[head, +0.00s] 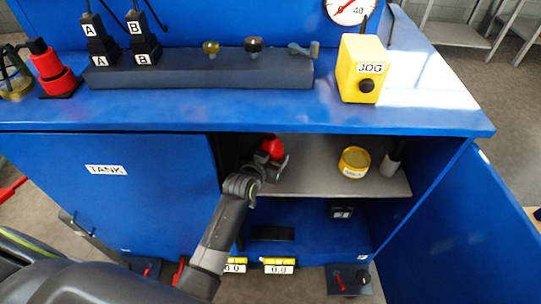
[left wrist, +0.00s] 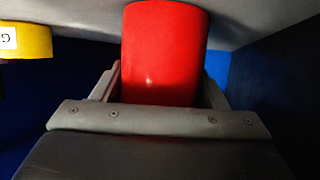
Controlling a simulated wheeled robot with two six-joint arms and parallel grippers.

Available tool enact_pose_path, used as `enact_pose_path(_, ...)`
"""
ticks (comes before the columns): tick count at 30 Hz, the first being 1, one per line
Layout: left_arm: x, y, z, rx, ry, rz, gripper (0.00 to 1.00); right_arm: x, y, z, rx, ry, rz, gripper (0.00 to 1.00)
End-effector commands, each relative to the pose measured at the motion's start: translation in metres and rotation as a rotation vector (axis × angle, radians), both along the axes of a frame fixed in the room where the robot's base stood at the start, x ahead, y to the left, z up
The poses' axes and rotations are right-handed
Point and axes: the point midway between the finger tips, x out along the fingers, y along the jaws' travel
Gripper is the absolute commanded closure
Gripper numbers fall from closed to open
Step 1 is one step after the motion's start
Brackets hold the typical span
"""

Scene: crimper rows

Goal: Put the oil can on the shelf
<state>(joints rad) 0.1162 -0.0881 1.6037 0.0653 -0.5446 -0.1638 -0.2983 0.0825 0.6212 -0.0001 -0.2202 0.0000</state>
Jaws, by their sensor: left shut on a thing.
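The oil can, a red cylinder (head: 271,147), is inside the open cabinet, over the left part of the grey shelf (head: 310,180). My left gripper (head: 272,162) reaches in from the front and is shut on it. In the left wrist view the red body (left wrist: 164,50) sits between the two fingers of my left gripper (left wrist: 165,88). The can's end meets the grey surface (left wrist: 245,18) in that view; I cannot tell whether it rests on it or is just apart. My right gripper is not in view.
A yellow tin (head: 354,162) and a grey-white bottle (head: 391,163) stand on the shelf's right part. The TANK door (head: 110,185) is shut at left; the right door (head: 460,235) is open. A yellow JOG box (head: 360,65) stands on top. The shelf's middle is clear.

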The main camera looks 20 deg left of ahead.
Motion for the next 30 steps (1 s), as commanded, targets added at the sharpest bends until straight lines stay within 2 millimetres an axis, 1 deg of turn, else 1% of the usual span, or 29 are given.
enact_pose_path(3, 0.0, 0.0, -0.003, 0.0, -0.002, 0.0, 0.63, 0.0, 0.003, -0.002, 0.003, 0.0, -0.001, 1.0)
enact_pose_path(4, 0.0, 0.0, -0.003, 0.0, 0.0, 0.0, 0.31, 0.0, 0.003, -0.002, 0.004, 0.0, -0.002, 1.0)
enact_pose_path(6, 0.0, 0.0, -0.003, 0.0, 0.0, 0.0, 0.24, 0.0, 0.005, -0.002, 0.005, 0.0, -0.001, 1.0)
enact_pose_path(13, 0.0, 0.0, -0.002, 0.0, 0.0, 0.0, 0.24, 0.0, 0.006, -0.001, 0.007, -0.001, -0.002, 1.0)
enact_pose_path(17, -0.002, 0.0, 0.002, -0.001, 0.0, 0.0, 0.24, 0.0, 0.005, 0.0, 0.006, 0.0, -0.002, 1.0)
enact_pose_path(20, -0.011, 0.001, 0.005, -0.003, 0.0, 0.001, 0.24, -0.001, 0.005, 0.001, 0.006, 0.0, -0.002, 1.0)
enact_pose_path(23, -0.025, 0.003, 0.011, -0.004, -0.001, 0.002, 0.24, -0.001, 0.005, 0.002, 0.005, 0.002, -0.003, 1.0)
enact_pose_path(30, -0.065, 0.007, 0.027, -0.004, 0.0, 0.002, 0.24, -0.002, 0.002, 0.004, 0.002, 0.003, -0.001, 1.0)
